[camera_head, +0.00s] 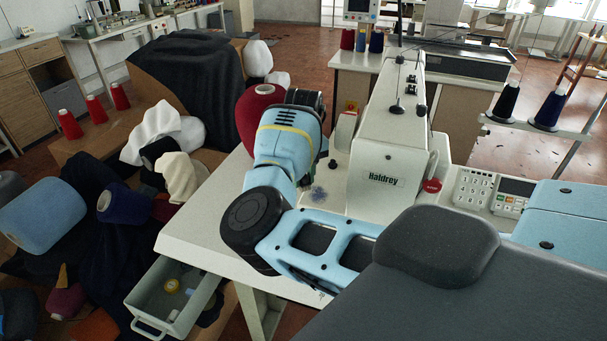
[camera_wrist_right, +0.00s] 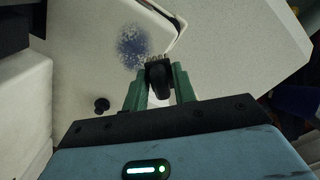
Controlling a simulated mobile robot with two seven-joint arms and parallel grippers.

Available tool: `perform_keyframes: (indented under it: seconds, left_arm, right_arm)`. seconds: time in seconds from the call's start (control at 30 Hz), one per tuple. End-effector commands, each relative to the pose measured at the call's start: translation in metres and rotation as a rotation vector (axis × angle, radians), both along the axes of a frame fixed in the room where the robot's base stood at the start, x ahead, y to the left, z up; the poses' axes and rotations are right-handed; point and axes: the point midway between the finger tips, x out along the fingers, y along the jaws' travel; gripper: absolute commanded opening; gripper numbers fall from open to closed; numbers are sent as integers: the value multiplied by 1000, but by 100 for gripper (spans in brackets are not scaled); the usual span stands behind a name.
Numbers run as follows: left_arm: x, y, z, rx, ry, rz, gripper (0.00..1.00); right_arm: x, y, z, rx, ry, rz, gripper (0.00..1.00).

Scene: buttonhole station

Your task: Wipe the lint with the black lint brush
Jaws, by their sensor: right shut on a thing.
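The lint is a dark blue speckled patch on the white machine table; it shows in the right wrist view (camera_wrist_right: 133,47) and as a small grey-blue patch in the head view (camera_head: 319,194). The black lint brush (camera_wrist_right: 159,82) is between the green fingers of my right gripper (camera_wrist_right: 160,88), which is shut on it. Its pale bristles point toward the lint and sit just below and right of the patch; I cannot tell if they touch the table. My left gripper is not in view.
The white Haldrey sewing machine (camera_head: 385,150) stands right of the lint. A dark red cone (camera_head: 252,112) stands behind my arm. A small black knob (camera_wrist_right: 101,105) is near the lint. An open drawer (camera_head: 170,300) juts out at the table's front left, beside heaped cloth and yarn cones.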

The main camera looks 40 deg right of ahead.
Motion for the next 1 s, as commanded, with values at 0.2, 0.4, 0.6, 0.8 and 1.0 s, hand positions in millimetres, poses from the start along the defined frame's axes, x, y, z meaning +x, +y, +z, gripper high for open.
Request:
perform_keyframes:
  seconds: [0.2,0.4,0.6,0.8,1.0]
  left_arm:
    - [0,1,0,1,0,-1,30]
    - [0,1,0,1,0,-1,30]
    - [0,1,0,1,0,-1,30]
    - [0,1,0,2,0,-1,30]
    - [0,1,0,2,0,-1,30]
  right_arm:
    - [0,0,-4,-1,1,0,8]
    - [0,0,-7,-1,0,1,8]
    - [0,0,-10,0,-1,1,8]
    - [0,0,-14,-1,0,0,8]
    - [0,0,-17,-1,0,0,8]
